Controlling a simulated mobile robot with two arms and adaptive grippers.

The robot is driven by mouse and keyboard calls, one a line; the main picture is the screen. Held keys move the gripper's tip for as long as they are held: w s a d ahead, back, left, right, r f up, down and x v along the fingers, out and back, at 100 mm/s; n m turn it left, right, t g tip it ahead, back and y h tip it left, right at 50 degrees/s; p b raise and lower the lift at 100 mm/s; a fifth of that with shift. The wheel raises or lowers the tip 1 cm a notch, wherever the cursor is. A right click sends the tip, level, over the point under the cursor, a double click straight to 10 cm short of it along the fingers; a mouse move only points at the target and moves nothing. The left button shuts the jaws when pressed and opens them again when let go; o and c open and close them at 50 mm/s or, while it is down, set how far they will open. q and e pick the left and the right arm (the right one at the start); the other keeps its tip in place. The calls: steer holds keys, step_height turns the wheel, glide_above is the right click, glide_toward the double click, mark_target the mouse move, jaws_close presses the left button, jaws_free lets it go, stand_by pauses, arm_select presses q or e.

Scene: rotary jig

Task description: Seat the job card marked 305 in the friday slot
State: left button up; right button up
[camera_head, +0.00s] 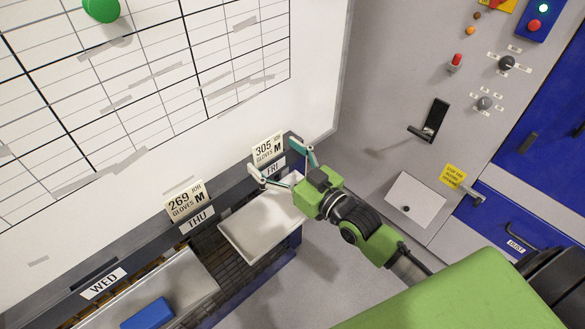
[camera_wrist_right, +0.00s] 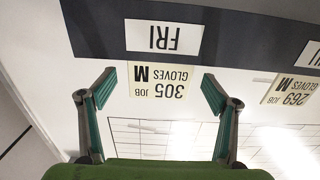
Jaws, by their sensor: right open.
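The cream job card marked 305 (camera_head: 267,150) stands upright at the dark rail, directly above the FRI label (camera_head: 273,168). Its lower edge meets the rail, and how deep it sits in the slot is hidden. My right gripper (camera_head: 276,159) is open, with one finger on each side of the card. In the right wrist view, the card (camera_wrist_right: 158,84) appears upside down between the two spread fingertips (camera_wrist_right: 157,90), with a gap on both sides. The FRI label (camera_wrist_right: 164,37) shows beyond it. My left gripper is not in view.
A card marked 269 (camera_head: 185,200) stands above the THU label (camera_head: 197,220). The WED label (camera_head: 103,284) is farther left. A pale tray (camera_head: 262,228) lies below the rail, and a blue block (camera_head: 147,314) sits lower left. A grey control panel (camera_head: 400,90) stands to the right.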

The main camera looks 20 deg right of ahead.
steer(key=v, duration=1.1)
stand_by(0.3)
steer(key=s+d+f+m+g+h, duration=0.1)
steer(key=d+f+g+h, duration=0.15)
steer(key=f, duration=0.85)
steer(key=d+f+m+g+h, duration=0.1)
steer(key=d+f, duration=0.3)
steer(key=f, duration=0.6)
steer(key=s+d+f+g+h, duration=0.15)
steer(key=s+f, duration=0.25)
steer(key=f, duration=0.5)
steer(key=s+f+g+h, duration=0.1)
steer(key=s+f+g, duration=0.25)
steer(key=f, duration=0.55)
steer(key=s+a+f+g, duration=0.3)
steer(key=s+f, duration=0.6)
steer(key=s, duration=0.5)
steer(key=s+a+f+g, duration=0.3)
steer(key=s+f, duration=0.7)
steer(key=s, duration=0.5)
steer(key=shift+s+a+f+g, duration=0.2)
steer(key=shift+f+g, duration=0.1)
steer(key=shift+g, duration=0.45)
